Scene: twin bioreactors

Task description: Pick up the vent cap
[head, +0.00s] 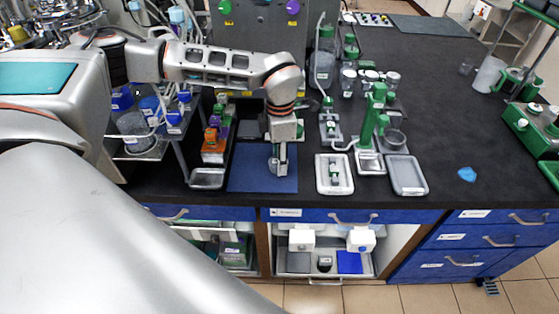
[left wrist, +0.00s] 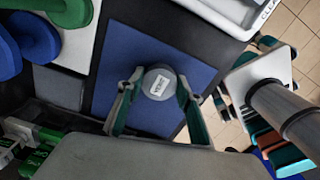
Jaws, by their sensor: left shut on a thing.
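The vent cap (left wrist: 158,83) is a round grey cap with a small white printed label on top, seen in the left wrist view over the blue mat (left wrist: 115,60). My left gripper (left wrist: 158,92) is shut on it, one green-padded finger on each side. In the head view my left gripper (head: 279,168) points down over the blue mat (head: 262,184), and its fingers mostly hide the cap. I cannot tell whether the cap rests on the mat or is just above it.
Left of the mat is a rack of orange and green items (head: 215,140) with a grey tray (head: 207,179). Right are a white tray (head: 334,187), a green stand (head: 376,115) and a grey tray (head: 406,188). The bench is clear around a blue scrap (head: 467,174).

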